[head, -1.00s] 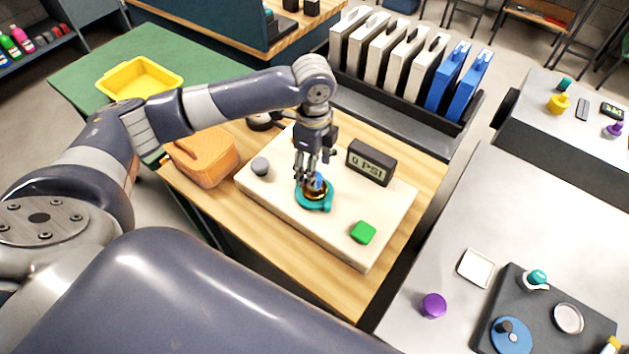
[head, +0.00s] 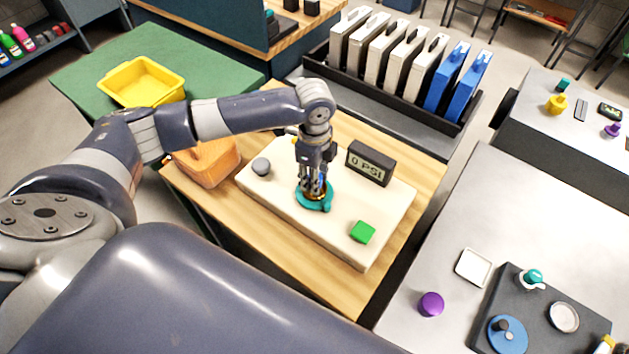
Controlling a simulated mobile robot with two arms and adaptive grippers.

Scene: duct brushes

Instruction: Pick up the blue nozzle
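The blue nozzle (head: 324,186) is mostly hidden by the fingers of my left gripper (head: 315,190). Only a small bit of blue shows between them. It stands in the dark and gold middle of a teal round fitting (head: 329,205) on a cream board (head: 276,205). My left gripper points straight down, with its fingertips around or beside the nozzle at the fitting. Whether the fingers are closed on it cannot be made out. My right gripper is out of view.
The board also bears a grey knob (head: 261,166), a green block (head: 362,232) and a "0 PSI" display (head: 371,163) close to the gripper. An orange case (head: 208,165) lies left of the board. The bare wooden table (head: 340,292) shows in front.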

